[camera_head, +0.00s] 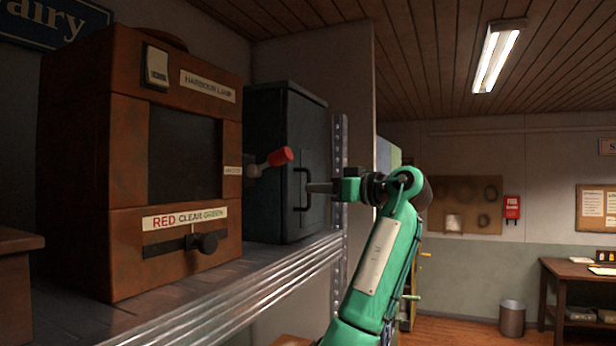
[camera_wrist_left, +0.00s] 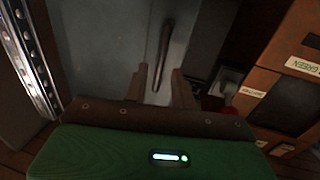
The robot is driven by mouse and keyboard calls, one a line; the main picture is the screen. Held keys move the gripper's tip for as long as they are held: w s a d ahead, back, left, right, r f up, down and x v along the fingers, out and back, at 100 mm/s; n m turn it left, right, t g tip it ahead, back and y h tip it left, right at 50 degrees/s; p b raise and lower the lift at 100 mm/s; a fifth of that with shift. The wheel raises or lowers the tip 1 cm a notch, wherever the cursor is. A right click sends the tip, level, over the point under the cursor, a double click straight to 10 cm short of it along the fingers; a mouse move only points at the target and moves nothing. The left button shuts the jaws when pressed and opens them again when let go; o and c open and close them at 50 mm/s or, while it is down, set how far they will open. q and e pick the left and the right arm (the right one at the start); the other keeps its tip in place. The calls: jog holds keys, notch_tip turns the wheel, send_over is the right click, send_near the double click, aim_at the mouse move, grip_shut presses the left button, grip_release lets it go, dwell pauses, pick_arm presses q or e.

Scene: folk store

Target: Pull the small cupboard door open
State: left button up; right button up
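The small cupboard (camera_head: 285,150) is a dark grey box on the shelf, and its door appears closed. Its dark vertical bar handle (camera_head: 297,190) is on the door's front face. My left gripper (camera_head: 312,187) is at the handle, its fingers pointing at the door. In the left wrist view the fingers (camera_wrist_left: 159,72) are apart, and the lower part of the handle (camera_wrist_left: 165,45) shows between them. I see no finger closed on it; whether one touches it I cannot tell. My right gripper is not in view.
A brown lamp box (camera_head: 125,240) with a black knob stands left of the cupboard. A red-tipped lever (camera_head: 280,157) sticks out beside the door. The metal shelf edge (camera_head: 250,295) runs below, and a perforated post (camera_head: 338,160) stands right. The room beyond is open.

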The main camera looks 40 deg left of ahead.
aim_at(309, 204)
pick_arm(q)
jog(key=shift+s+a+p, duration=0.15)
jog(key=shift+a+p, duration=0.55)
jog(key=shift+a, duration=1.2)
jog(key=shift+c, duration=0.3)
grip_shut()
